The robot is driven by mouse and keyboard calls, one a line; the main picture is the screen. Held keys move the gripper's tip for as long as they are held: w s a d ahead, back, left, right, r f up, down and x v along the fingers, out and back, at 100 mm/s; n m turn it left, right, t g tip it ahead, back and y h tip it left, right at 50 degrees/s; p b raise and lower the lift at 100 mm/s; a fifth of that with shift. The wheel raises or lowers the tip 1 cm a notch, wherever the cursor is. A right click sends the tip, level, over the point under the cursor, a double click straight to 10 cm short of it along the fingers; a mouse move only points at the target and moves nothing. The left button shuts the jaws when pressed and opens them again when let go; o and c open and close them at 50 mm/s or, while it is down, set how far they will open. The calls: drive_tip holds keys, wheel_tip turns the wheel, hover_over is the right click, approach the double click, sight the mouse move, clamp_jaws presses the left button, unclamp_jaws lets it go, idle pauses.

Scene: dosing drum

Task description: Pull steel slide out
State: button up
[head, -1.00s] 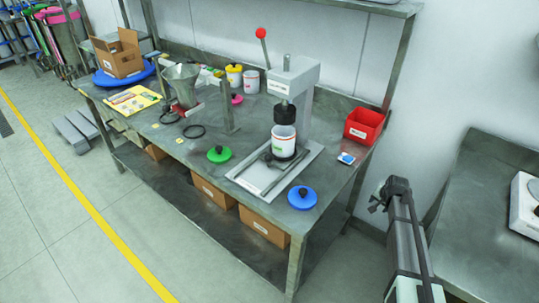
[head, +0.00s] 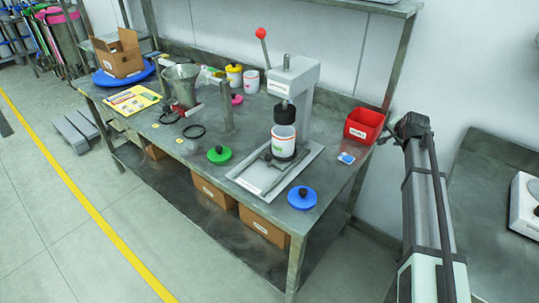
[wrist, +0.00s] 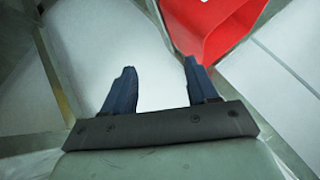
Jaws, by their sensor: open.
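My gripper is open and empty; its two dark fingers (wrist: 160,66) stand apart in the wrist view. In the head view my arm's end is just right of the red bin, off the bench's right edge; the fingers are too small there to make out. A steel hopper (head: 180,84) stands at the bench's left part, far from my gripper, with a small red part (head: 196,107) beside its base. I cannot clearly tell which part is the steel slide.
The red bin (head: 365,125), also in the wrist view (wrist: 212,28), stands at the bench's right end. A press (head: 297,90) holds a white jar (head: 283,141) over a tray (head: 258,183). Blue (head: 302,197) and green (head: 219,154) lids lie on the bench (head: 240,185).

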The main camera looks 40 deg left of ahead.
sight(269, 155)
drive_tip(key=s+a+g, duration=0.2)
drive_tip(key=s+a, duration=0.2)
drive_tip(key=s, duration=0.1)
drive_tip(key=s+a+n+g, duration=0.1)
drive_tip(key=s+a+g, duration=0.1)
drive_tip(key=s+a, duration=0.3)
drive_tip(key=s+a+f+n+g, duration=0.1)
drive_tip(key=s+a+g, duration=0.1)
drive_tip(key=s+a, duration=0.3)
drive_tip(key=shift+s+a+f, duration=0.1)
drive_tip(key=shift+s+a, duration=0.15)
drive_tip(key=shift+s, duration=0.1)
drive_tip(key=s+a+g, duration=0.1)
drive_tip(key=s+a, duration=0.2)
drive_tip(key=s, duration=0.3)
drive_tip(key=s+a+r+n+g+h, duration=0.1)
drive_tip(key=s+a+g, duration=0.1)
drive_tip(key=s, duration=0.4)
drive_tip(key=s+a+r+n+g, duration=0.1)
drive_tip(key=s+a+g, duration=0.1)
drive_tip(key=s+a, duration=0.2)
drive_tip(key=shift+s, duration=1.15)
drive_tip(key=s+a+r+m+t+h, duration=0.1)
drive_tip(key=a+r+m+t, duration=0.3)
drive_tip(key=r, duration=0.6)
drive_tip(key=shift+n, duration=0.7)
drive_tip(key=x, duration=1.3)
drive_tip(key=shift+s+a+f, duration=0.2)
drive_tip(key=shift+a, duration=0.05)
clamp_jaws()
